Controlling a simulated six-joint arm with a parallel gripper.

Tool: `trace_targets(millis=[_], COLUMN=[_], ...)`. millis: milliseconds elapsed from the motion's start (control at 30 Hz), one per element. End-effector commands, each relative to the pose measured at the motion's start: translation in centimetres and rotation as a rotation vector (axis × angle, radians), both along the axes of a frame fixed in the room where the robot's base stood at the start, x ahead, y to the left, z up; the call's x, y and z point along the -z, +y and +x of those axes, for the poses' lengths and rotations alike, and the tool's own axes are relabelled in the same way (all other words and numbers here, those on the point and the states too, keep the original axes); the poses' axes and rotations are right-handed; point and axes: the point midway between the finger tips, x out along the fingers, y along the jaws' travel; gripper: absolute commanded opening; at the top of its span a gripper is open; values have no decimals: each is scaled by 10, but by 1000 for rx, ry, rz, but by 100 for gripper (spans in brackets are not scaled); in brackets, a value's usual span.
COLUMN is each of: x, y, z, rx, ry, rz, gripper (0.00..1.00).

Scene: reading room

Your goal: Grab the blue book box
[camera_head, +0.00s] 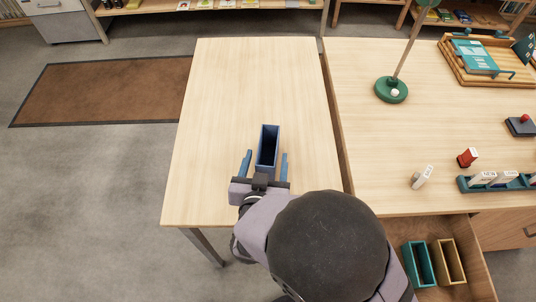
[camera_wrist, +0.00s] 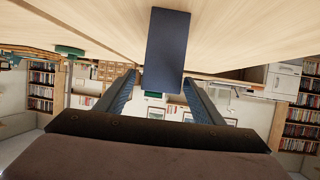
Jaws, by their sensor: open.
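The blue book box (camera_head: 268,147) is a narrow, open-topped box standing on the light wooden table (camera_head: 220,100). It also shows in the wrist view as a dark blue face (camera_wrist: 166,50) at the top centre. My gripper (camera_head: 264,165) is open, with one blue finger on each side of the near end of the box. A gap shows between each finger and the box in the head view. In the wrist view the fingers (camera_wrist: 160,90) point toward the box, with its lower part between their tips. Contact is not visible.
A second table (camera_head: 360,120) adjoins at the right, with a green lamp base (camera_head: 391,90), a white stamp (camera_head: 422,177), a red stamp (camera_head: 467,157) and a wooden tray (camera_head: 452,62). An open drawer (camera_head: 480,262) below holds teal and yellow boxes. The table's left and far parts are clear.

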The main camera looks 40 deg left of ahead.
Motion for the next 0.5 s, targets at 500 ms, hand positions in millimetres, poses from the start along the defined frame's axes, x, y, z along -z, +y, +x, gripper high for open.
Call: trace_targets(millis=[500], x=[19], y=[27], z=[36], rx=[1], ry=[1], rz=[-2], gripper=[62])
